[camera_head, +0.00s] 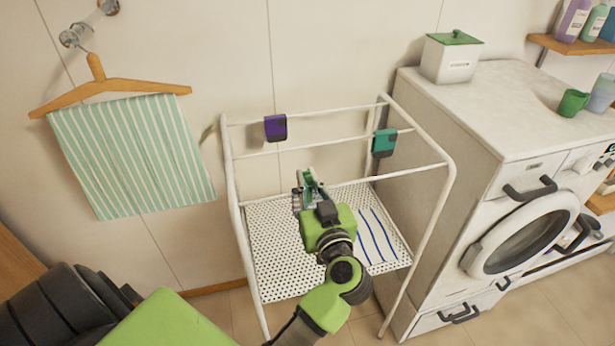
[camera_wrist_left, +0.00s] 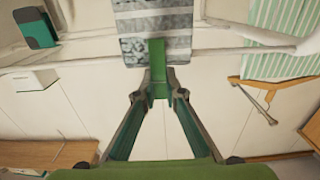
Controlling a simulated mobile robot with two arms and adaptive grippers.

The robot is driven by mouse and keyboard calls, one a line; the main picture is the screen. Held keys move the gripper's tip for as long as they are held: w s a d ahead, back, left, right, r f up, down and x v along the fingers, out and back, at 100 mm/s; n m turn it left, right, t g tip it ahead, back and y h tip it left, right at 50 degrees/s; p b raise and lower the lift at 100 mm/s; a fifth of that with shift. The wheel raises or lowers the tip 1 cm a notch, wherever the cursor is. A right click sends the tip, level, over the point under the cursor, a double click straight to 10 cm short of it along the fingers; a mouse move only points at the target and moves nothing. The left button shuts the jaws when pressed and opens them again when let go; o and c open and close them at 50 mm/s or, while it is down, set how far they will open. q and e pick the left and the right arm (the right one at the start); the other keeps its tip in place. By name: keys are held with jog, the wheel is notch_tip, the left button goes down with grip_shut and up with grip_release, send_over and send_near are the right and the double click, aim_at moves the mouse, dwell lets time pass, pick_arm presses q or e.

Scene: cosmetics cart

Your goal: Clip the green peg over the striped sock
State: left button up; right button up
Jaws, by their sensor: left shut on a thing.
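My left gripper (camera_head: 311,188) is over the middle of the white drying rack and shut on the green peg. In the left wrist view the fingertips (camera_wrist_left: 158,88) close on the green peg (camera_wrist_left: 157,58), which overlaps the edge of the grey striped sock (camera_wrist_left: 155,22). The sock lies across a white rail there. I cannot tell whether the peg's jaws straddle the sock or only sit in front of it. In the head view my gripper mostly hides the sock and the peg. My right gripper is not in view.
The rack (camera_head: 232,190) also bears a purple-and-dark item (camera_head: 275,128) and a teal-and-dark item (camera_head: 384,142) on its rails. Blue stripes lie on its perforated shelf (camera_head: 275,245). A washing machine (camera_head: 528,240) stands right. A striped towel (camera_head: 130,155) hangs left on a hanger (camera_head: 100,85).

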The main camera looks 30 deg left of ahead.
pick_arm(q)
jog(key=o, duration=0.8)
